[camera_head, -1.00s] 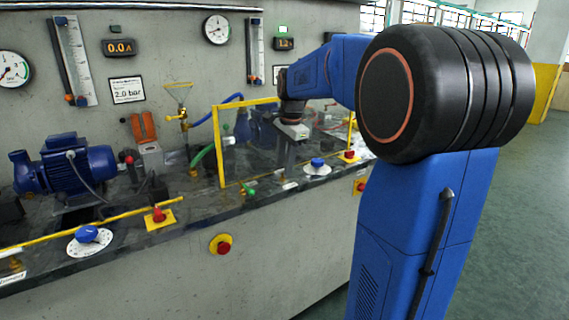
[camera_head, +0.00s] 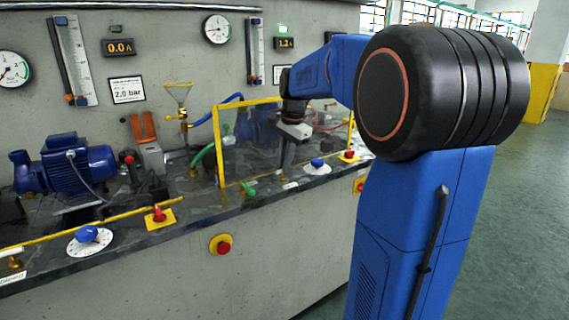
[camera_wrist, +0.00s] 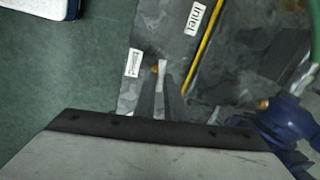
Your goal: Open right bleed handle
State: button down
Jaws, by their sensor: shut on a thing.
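The right bleed valve is a small brass fitting that shows in the wrist view (camera_wrist: 154,70), beside a white label (camera_wrist: 135,63). A pale, narrow handle (camera_wrist: 163,67) stands at the tips of my gripper's dark fingers (camera_wrist: 161,80). The fingers are shut on this handle, and they hide part of it. In the head view, my gripper (camera_head: 286,165) points down at the bench behind the front edge. The brass valve (camera_head: 283,178) shows only as a small spot below it. I cannot tell the handle's exact angle.
A blue knob on a white dial (camera_head: 317,165) and a red button (camera_head: 349,155) sit to the right. An "Inlet" label (camera_wrist: 195,18) lies nearby.

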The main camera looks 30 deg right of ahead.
jog(key=n, duration=0.3)
jog(key=shift+w+d+n+y, duration=0.1)
jog(key=shift+n+y, duration=0.2)
jog(key=n, duration=0.4)
jog(key=shift+w+n+g+y, duration=0.2)
jog(key=shift+n+g+y, duration=0.1)
jog(key=shift+g+y, duration=0.1)
jog(key=n, duration=0.4)
jog(key=shift+w+g, duration=0.15)
jog(key=shift+g, duration=0.25)
jog(key=shift+n+g, duration=0.3)
jog(key=shift+n, duration=1.8)
jog(key=c, duration=1.8)
grip_release()
jog(key=d+r, duration=0.1)
jog(key=r, duration=0.4)
jog(key=d+r, duration=0.1)
jog(key=r, duration=0.5)
jog(key=d+r, duration=0.1)
jog(key=r, duration=0.5)
jog(key=shift+w+d, duration=0.15)
